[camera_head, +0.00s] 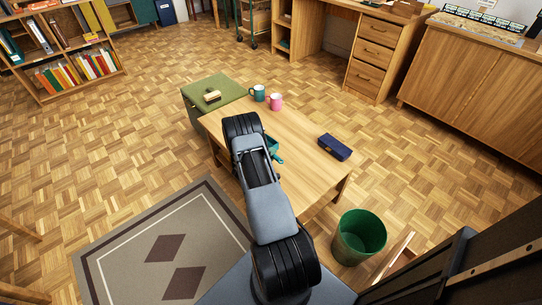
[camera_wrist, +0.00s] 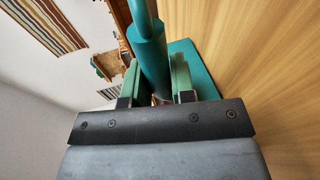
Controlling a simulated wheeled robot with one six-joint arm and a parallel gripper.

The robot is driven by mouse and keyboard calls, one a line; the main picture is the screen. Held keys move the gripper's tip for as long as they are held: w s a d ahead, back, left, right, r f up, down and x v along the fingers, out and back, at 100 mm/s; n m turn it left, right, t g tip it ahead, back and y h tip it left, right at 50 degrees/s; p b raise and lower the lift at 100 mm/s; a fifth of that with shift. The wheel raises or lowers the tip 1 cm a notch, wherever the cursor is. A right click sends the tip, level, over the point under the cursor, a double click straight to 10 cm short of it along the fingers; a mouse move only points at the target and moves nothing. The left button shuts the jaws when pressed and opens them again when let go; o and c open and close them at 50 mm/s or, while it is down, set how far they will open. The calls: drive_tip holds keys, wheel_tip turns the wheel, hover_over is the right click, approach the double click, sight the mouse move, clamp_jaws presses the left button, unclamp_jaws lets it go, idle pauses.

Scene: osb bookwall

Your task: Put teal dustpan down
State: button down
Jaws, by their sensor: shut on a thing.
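The teal dustpan (camera_wrist: 150,45) is in my gripper (camera_wrist: 156,82), whose two fingers stand on either side of its thick round handle. In the wrist view its flat pan lies to the right, against the background of the wooden table top. In the head view only a small part of the dustpan (camera_head: 274,148) shows beside my arm, over the low wooden table (camera_head: 310,170); my arm hides the rest and my fingers. I cannot tell whether the dustpan touches the table.
A teal mug (camera_head: 258,93) and a pink mug (camera_head: 275,102) stand at the table's far edge. A dark blue case (camera_head: 334,147) lies at its right. A green stool (camera_head: 208,93) with a brush (camera_head: 212,97) adjoins the table. A green bin (camera_head: 359,237) stands on the floor. The table's front right is clear.

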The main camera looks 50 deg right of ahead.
drive_tip(key=c, duration=0.9)
unclamp_jaws()
drive_tip(key=shift+f, duration=0.1)
drive_tip(key=w+p+v, duration=0.1)
drive_tip(key=p+v, duration=0.1)
drive_tip(key=v, duration=1)
drive_tip(key=s+a+r+m+g+y, duration=0.2)
drive_tip(key=s+a+r, duration=0.1)
drive_tip(key=r, duration=0.5)
drive_tip(key=s+a+r+m+g+y, duration=0.1)
drive_tip(key=s+a+r+g+y, duration=0.15)
drive_tip(key=r, duration=0.55)
drive_tip(key=s+a+r+t+y, duration=0.2)
drive_tip(key=s+a+r+y, duration=0.1)
drive_tip(key=a, duration=0.3)
drive_tip(key=s+a+r+n+t+y, duration=0.1)
drive_tip(key=s+a+r+t+y, duration=0.1)
drive_tip(key=a+r+y, duration=0.2)
drive_tip(key=s+a+r+n+t+y, duration=0.1)
drive_tip(key=s+a+r+t+y, duration=0.1)
drive_tip(key=a+r, duration=0.4)
drive_tip(key=shift+s+a+t+y, duration=0.1)
drive_tip(key=shift+s+a+y, duration=0.2)
drive_tip(key=shift+a, duration=0.35)
drive_tip(key=shift+s+a+t+y, duration=0.1)
drive_tip(key=shift+s+a+y, duration=0.15)
drive_tip(key=shift+a, duration=0.45)
drive_tip(key=shift+s+a+t+y, duration=0.1)
drive_tip(key=shift+s+a+y, duration=0.2)
drive_tip(key=shift+a, duration=0.35)
